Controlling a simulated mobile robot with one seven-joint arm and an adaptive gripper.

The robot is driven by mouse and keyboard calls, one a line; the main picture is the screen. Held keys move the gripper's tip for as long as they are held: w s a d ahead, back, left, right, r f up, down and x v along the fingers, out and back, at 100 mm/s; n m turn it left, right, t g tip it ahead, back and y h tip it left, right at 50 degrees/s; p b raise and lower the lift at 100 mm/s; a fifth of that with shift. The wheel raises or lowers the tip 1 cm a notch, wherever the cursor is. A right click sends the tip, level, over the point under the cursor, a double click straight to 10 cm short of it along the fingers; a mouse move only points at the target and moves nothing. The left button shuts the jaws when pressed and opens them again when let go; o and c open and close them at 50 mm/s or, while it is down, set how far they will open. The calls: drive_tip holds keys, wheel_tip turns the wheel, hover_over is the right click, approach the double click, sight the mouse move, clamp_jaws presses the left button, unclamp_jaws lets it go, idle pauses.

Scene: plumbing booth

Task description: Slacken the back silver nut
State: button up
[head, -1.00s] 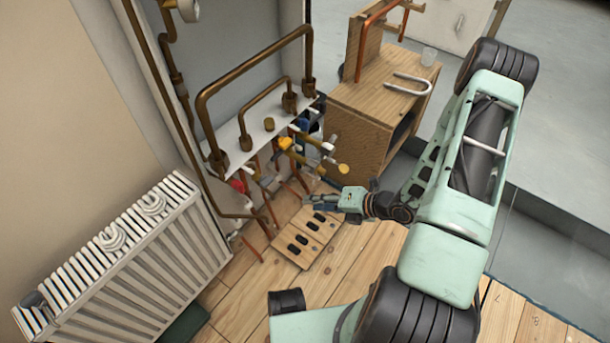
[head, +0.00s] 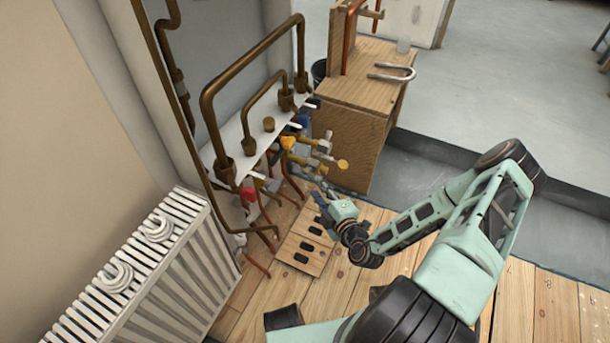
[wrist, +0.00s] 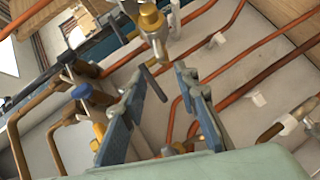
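Silver fittings sit at the front of the valve cluster in the head view, one farther back (head: 324,146) and one nearer with a yellow cap (head: 341,164). Which part is the back silver nut is too small to tell. In the wrist view a silver fitting with a yellow cap (wrist: 159,46) stands ahead of the fingertips, apart from them. My gripper (head: 320,204) is low in front of the cluster, above a board. In the wrist view my gripper (wrist: 160,88) is open. A dark rod (wrist: 153,84) shows between the fingers; I cannot tell whether it touches them.
Copper pipes (wrist: 215,70) run behind the fingers. The slotted wooden board (head: 301,252) lies on the floor below my gripper. A wooden cabinet (head: 345,145) stands behind the cluster, and a white radiator (head: 165,275) at left. The wood floor at right front is partly clear.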

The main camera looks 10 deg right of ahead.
sight(308, 174)
drive_tip(key=shift+h, duration=0.3)
drive_tip(key=b+x, duration=0.4)
drive_tip(key=x, duration=0.7)
drive_tip(key=shift+d, duration=0.1)
clamp_jaws()
